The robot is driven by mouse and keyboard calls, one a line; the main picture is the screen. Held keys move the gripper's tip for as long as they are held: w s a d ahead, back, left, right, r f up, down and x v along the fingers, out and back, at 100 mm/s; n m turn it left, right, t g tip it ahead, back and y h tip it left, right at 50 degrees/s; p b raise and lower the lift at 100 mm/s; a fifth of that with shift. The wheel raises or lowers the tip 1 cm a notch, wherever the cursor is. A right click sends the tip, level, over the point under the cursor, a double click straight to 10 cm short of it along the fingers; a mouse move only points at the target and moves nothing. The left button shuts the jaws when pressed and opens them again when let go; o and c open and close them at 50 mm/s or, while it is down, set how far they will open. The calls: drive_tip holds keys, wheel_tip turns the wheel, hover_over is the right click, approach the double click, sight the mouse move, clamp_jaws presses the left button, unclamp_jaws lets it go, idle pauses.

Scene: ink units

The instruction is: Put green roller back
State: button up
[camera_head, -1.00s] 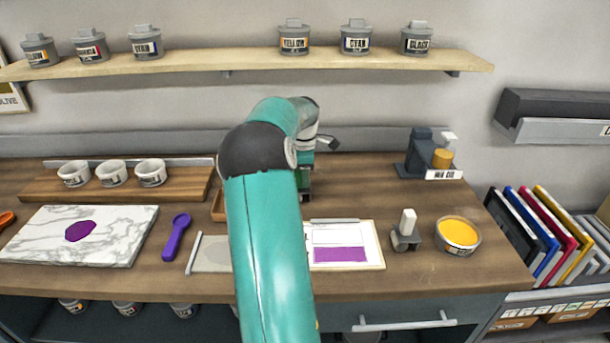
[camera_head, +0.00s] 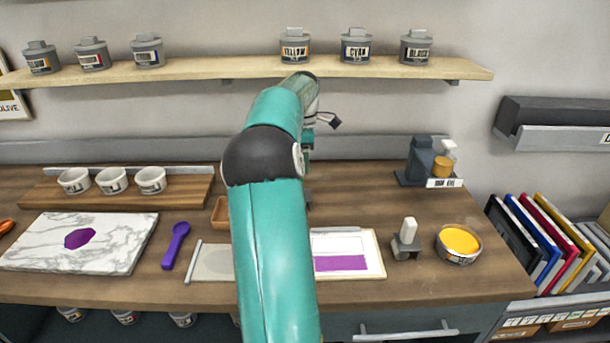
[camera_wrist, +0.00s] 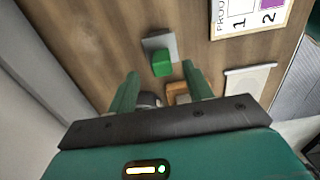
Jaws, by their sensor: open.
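A green block-shaped handle on a grey base, which looks like the green roller (camera_wrist: 162,64), stands on the wooden worktop in the wrist view. My gripper (camera_wrist: 160,72) is open, with its two green fingers spread to either side of the handle in the picture. The handle appears beyond the fingertips, and I see no contact. In the head view my own arm hides most of the roller and the gripper.
A proof card (camera_head: 346,241) with a purple patch lies in front. A white-handled tool (camera_head: 407,238) and a yellow ink tub (camera_head: 459,243) stand to the right. A marble slab (camera_head: 110,262) and purple spatula (camera_head: 176,245) lie left. The shelf (camera_head: 250,70) runs above.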

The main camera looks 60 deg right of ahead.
drive_tip(key=shift+r, duration=1.75)
drive_tip(key=shift+w+a+r, duration=0.15)
drive_tip(key=shift+w+a, duration=0.05)
drive_tip(key=shift+a, duration=0.1)
drive_tip(key=w+a+r+m+t, duration=0.1)
drive_tip(key=w+a+r, duration=0.15)
drive_tip(key=a, duration=0.65)
drive_tip(key=w+a+r+m+t, duration=0.15)
drive_tip(key=w+a, duration=0.25)
drive_tip(key=a, duration=0.6)
drive_tip(key=w+a+r+m+t, duration=0.1)
drive_tip(key=w+a+r, duration=0.15)
drive_tip(key=a, duration=0.65)
drive_tip(key=s+a+f, duration=0.2)
drive_tip(key=s+a, duration=0.1)
drive_tip(key=a, duration=0.6)
drive_tip(key=s+a+f+m+t, duration=0.1)
drive_tip(key=s+a+f, duration=0.2)
drive_tip(key=a, duration=0.7)
drive_tip(key=s+a+f+m+t, duration=0.1)
drive_tip(key=s+a, duration=0.3)
drive_tip(key=a, duration=0.6)
drive_tip(key=shift+s+f, duration=0.15)
drive_tip(key=shift+f, duration=0.55)
drive_tip(key=shift+a, duration=0.1)
